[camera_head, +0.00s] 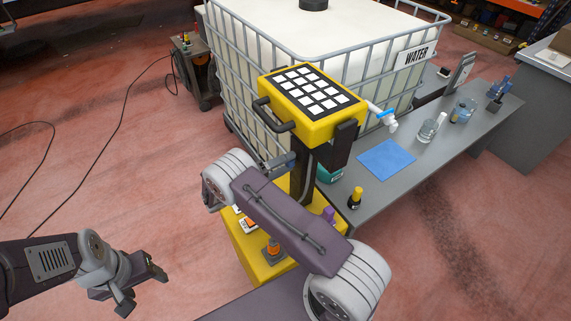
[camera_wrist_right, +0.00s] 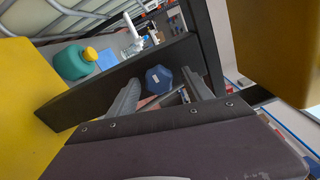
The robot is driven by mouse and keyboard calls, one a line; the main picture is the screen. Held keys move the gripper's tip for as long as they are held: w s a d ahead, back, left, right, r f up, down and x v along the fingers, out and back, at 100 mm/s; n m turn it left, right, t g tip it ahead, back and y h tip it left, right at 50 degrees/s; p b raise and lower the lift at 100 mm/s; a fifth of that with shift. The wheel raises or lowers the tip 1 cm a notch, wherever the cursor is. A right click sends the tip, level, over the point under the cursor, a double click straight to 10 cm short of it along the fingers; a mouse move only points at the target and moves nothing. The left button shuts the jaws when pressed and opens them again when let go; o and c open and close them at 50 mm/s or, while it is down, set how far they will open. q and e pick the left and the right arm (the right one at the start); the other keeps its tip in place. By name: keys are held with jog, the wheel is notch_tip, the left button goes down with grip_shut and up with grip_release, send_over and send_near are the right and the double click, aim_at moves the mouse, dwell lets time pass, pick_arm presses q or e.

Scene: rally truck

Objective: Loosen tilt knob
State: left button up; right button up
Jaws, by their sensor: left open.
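The blue, faceted tilt knob (camera_wrist_right: 159,79) shows in the right wrist view, beside a black bracket bar (camera_wrist_right: 85,98). My right gripper (camera_wrist_right: 161,76) is open, with one grey finger on each side of the knob in the picture. Small gaps show between knob and fingers; I cannot tell how deep the knob sits between them. In the head view the yellow lamp head (camera_head: 350,124) with a white-squared panel stands on a dark post, and my right arm reaches across in front of it. The knob is not clearly visible there. My left gripper (camera_head: 142,289) is open and empty at lower left.
A caged white water tank (camera_head: 300,35) stands behind the lamp. A grey bench (camera_head: 440,150) to the right holds a blue cloth (camera_head: 386,159), jars and a yellow-capped bottle (camera_head: 355,198). Floor at left is open, with cables.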

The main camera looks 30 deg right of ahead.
jog(key=shift+a+f, duration=0.1)
jog(key=shift+a, duration=0.3)
jog(key=a+b, duration=0.2)
jog(key=a, duration=0.6)
jog(key=shift+s, duration=0.4)
